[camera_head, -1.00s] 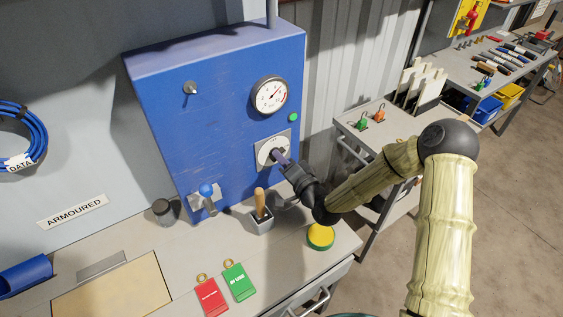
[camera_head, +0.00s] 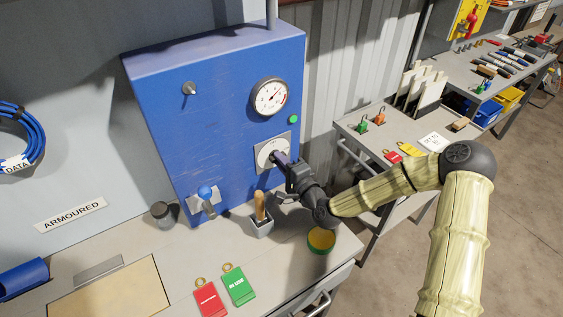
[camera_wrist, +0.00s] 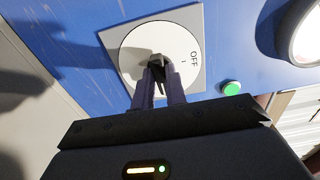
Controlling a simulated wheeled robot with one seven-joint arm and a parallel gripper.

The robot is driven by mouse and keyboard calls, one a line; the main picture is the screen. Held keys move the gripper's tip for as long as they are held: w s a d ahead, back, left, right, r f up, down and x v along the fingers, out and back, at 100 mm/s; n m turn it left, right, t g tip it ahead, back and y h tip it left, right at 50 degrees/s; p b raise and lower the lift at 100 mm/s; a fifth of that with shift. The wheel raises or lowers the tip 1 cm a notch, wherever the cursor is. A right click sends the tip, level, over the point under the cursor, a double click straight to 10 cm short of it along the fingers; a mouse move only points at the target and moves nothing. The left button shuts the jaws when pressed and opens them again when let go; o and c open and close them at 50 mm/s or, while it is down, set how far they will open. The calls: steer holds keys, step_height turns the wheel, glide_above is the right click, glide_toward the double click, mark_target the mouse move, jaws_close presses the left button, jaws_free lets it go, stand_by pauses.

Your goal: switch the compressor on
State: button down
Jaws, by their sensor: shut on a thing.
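The compressor is a blue cabinet (camera_head: 215,110) standing on the bench. On its front is a rotary switch (camera_head: 272,151) with a white round dial on a grey square plate. In the wrist view the dial (camera_wrist: 131,61) bears the word OFF, with a short mark near it, and a dark knob (camera_wrist: 157,60) at its middle. My gripper (camera_head: 282,158) is shut on the knob; its fingers also show in the wrist view (camera_wrist: 158,82). The fingers cover part of the knob and dial. A green round light or button (camera_head: 293,119) sits above and right of the switch.
A pressure gauge (camera_head: 270,97) is above the switch. A blue-knobbed lever valve (camera_head: 206,196), a wooden-handled tool in a holder (camera_head: 260,216) and a yellow-green round object (camera_head: 321,240) are below. Red (camera_head: 208,300) and green tags (camera_head: 238,285) lie on the bench.

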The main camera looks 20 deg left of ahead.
steer(key=shift+f, duration=0.1)
steer(key=c, duration=1.4)
jaws_free()
steer(key=shift+c, duration=0.2)
steer(key=shift+d, duration=0.15)
steer(key=p+v, duration=0.6)
steer(key=v, duration=1.1)
steer(key=shift+s, duration=0.2)
